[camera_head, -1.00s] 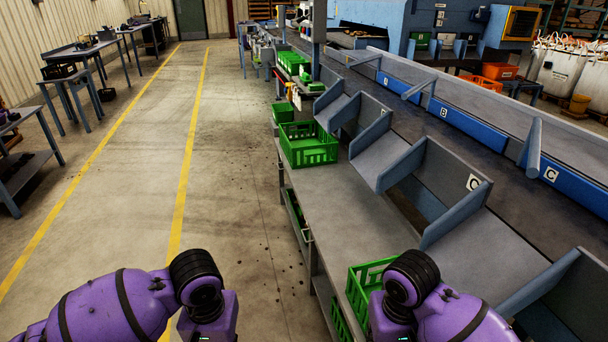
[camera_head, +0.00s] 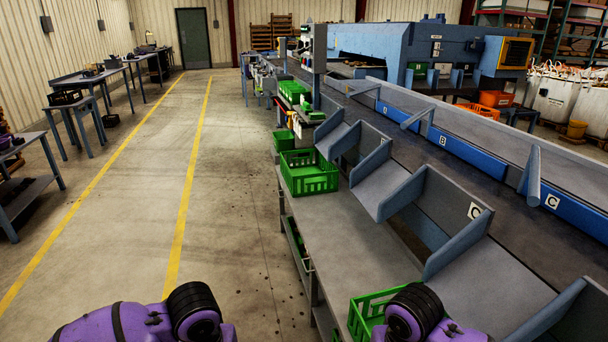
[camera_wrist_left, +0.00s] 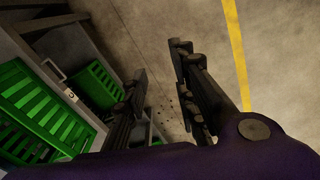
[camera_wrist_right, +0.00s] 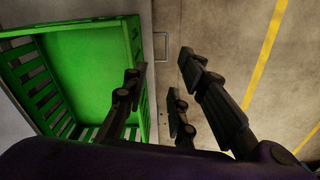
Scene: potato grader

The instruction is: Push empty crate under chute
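A green slatted crate (camera_head: 362,312) stands on the near end of the grey bench, partly hidden by my right arm. In the right wrist view the crate (camera_wrist_right: 95,65) looks empty inside. My right gripper (camera_wrist_right: 165,60) is open at the crate's right rim, one finger overlapping that rim in the picture; I cannot tell whether it touches. My left gripper (camera_wrist_left: 160,58) is open and empty, with floor behind it. Both grippers are out of the head view. Grey chutes, one marked C (camera_head: 485,268) and another farther back (camera_head: 385,188), slope toward the bench.
Another green crate (camera_head: 310,180) sits farther along the bench (camera_head: 345,235), whose middle is bare. Green crates (camera_wrist_left: 42,115) also show on a lower shelf. Open floor (camera_head: 235,200) with yellow lines lies left of the bench. Tables (camera_head: 75,105) stand along the left wall.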

